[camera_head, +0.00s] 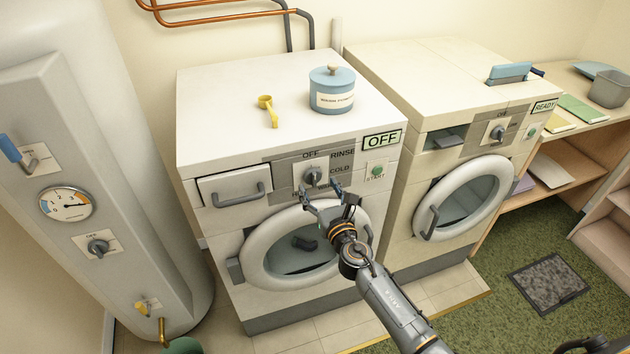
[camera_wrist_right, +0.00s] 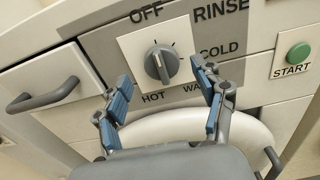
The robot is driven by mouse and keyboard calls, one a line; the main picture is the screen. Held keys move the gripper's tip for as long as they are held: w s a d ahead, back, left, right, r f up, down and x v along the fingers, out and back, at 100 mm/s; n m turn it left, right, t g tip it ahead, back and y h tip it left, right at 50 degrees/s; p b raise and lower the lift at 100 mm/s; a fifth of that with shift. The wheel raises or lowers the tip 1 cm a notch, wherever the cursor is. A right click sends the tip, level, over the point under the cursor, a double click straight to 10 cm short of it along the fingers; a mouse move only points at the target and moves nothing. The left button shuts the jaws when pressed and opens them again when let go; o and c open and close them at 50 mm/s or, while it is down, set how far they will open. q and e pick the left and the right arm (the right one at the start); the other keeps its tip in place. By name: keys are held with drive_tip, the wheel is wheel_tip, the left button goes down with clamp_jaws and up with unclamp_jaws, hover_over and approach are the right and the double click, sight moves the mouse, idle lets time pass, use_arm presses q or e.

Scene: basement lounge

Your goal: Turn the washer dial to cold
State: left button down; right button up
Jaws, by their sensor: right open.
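The washer (camera_head: 225,130) is the left of two white front-loading machines. Its grey dial (camera_head: 313,174) sits on a pale square plate, with labels OFF, RINSE and COLD showing around it; its display (camera_head: 382,140) reads OFF. In the right wrist view the dial (camera_wrist_right: 161,64) is ringed by OFF, RINSE, COLD, HOT and a partly hidden label starting WA. Its grip ridge runs nearly upright, tilted towards OFF. My right gripper (camera_head: 322,190) is open just in front of and below the dial; its blue-padded fingers (camera_wrist_right: 162,80) flank it, without visible contact. My left gripper is out of view.
A drawer handle (camera_head: 240,195) is left of the dial and a green START button (camera_head: 377,171) is right of it. The round door (camera_head: 262,245) bulges out below. A blue tin (camera_head: 332,90) and yellow scoop (camera_head: 267,108) stand on top. A second machine (camera_head: 425,75) stands to the right.

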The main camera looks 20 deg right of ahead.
sight(315, 180)
drive_tip(key=shift+w, duration=1.75)
drive_tip(key=c, duration=1.1)
